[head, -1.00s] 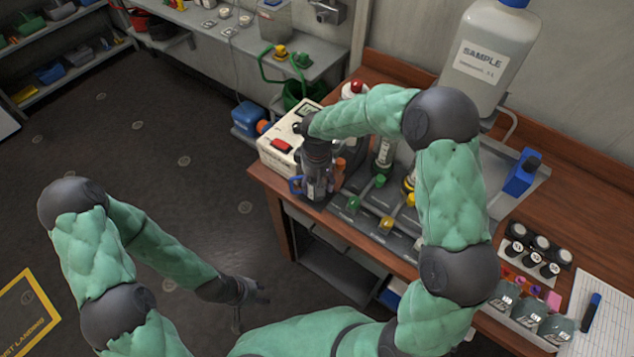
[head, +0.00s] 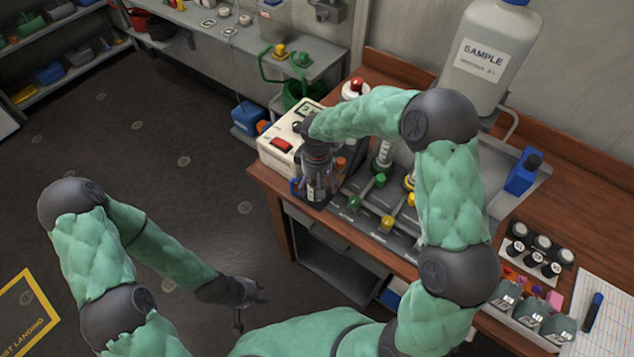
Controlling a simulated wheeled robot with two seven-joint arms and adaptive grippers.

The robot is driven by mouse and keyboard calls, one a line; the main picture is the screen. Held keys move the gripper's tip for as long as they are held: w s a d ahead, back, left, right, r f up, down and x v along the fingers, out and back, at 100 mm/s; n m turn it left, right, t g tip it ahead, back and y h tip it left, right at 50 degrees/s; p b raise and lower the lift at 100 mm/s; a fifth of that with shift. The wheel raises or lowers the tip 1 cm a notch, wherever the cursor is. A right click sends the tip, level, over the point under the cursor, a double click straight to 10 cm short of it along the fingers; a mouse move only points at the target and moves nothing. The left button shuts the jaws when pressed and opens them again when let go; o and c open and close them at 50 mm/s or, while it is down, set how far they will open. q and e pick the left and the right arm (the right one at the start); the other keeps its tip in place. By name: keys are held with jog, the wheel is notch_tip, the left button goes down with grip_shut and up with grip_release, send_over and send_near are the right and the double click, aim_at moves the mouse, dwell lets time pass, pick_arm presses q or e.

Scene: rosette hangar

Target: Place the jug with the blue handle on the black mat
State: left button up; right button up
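A dark surface shows around the jug's foot, but I cannot make out the black mat's outline. My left gripper (head: 250,307) is empty, with its fingers spread, over the floor to the left of the bench.
A white device with a red button (head: 282,146) stands just behind the jug. A grey tray with green and yellow knobs (head: 386,224) lies to the right. A large sample bottle (head: 487,62) stands at the back. Bottles in a rack (head: 530,315) are at the right.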

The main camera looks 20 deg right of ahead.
jog(key=shift+r, duration=0.25)
notch_tip(320, 180, up, 13)
jog(key=p, duration=0.3)
jog(key=shift+f, duration=0.15)
